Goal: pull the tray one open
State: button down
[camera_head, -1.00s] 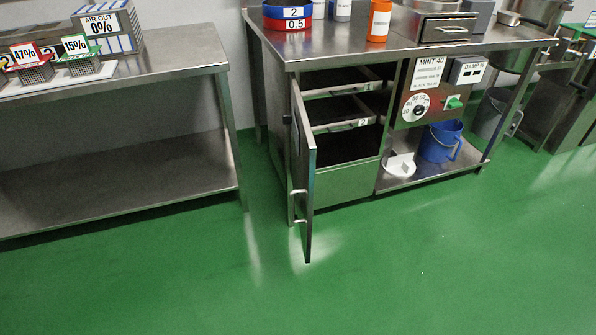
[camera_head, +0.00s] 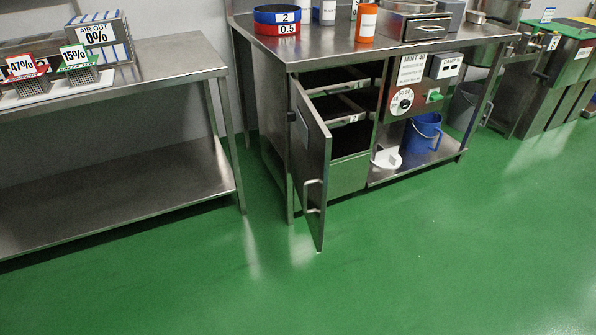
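A steel cabinet stands under the workbench at the middle of the head view. Its door (camera_head: 312,165) is hinged at the left and stands partly open, with its outer face and handle (camera_head: 313,194) showing. Behind it several sliding trays sit one above another. An upper tray (camera_head: 340,86) lies inside near the top, and a tray below it (camera_head: 345,120) carries a label that seems to read 2. The door hides the trays' left parts, and I cannot read a label for tray one. My gripper is not in view.
A steel table (camera_head: 150,73) with a low shelf stands at the left. Right of the cabinet are a dial panel (camera_head: 412,98) and a blue bucket (camera_head: 423,132) on the lower shelf. The open door juts into the green floor (camera_head: 400,260), which is clear in front.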

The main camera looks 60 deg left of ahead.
aim_at(317, 83)
jog(key=z, duration=0.15)
jog(key=k, duration=1)
jog(key=u, duration=1.7)
jog(key=i, duration=1)
jog(key=k, duration=0.15)
jog(key=u, duration=0.2)
